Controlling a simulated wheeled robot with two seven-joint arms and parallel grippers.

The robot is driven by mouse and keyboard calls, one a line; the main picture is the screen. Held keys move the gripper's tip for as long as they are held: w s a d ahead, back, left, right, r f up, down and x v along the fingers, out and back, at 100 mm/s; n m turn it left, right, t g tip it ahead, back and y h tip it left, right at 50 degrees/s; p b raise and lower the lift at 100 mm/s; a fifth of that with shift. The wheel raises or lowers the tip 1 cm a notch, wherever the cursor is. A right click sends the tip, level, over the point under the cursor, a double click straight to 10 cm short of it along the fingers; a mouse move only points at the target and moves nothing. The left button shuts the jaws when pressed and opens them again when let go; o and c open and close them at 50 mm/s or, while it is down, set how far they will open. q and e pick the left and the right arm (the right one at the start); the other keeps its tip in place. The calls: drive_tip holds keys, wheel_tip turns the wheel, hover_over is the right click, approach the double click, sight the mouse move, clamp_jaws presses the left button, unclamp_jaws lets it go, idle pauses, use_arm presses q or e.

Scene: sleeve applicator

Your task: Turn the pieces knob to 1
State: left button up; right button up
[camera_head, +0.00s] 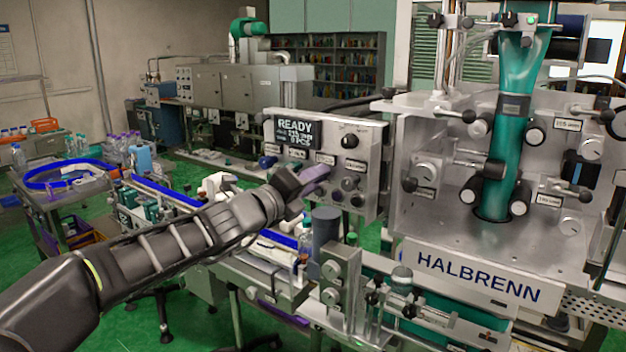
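The control panel (373,146) stands upright left of the sleeve machine. Its dark display (294,131) reads READY, with smaller lines that look like a length in mm and 5 PCS. A black knob (350,141) sits right of the display, and several more knobs sit lower, including one dark knob (350,183). Their labels are too small to read, so I cannot tell which is the pieces knob. My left gripper (318,180) is in front of the panel's lower middle and covers part of it. Whether its fingers are apart or touch a knob is unclear. My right gripper is out of view.
The HALBRENN machine (478,276) with a green sleeve (505,150) fills the right side. A conveyor with blue rails (168,191) runs below my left arm. A dark cylinder (325,228) stands close below my gripper. A cart (88,188) is at the left.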

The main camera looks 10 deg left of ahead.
use_arm(q)
drive_tip(key=o, duration=0.3)
drive_tip(key=shift+r, duration=0.1)
drive_tip(key=shift+o, duration=0.2)
drive_tip(key=v, duration=0.8)
drive_tip(key=shift+b, duration=0.3)
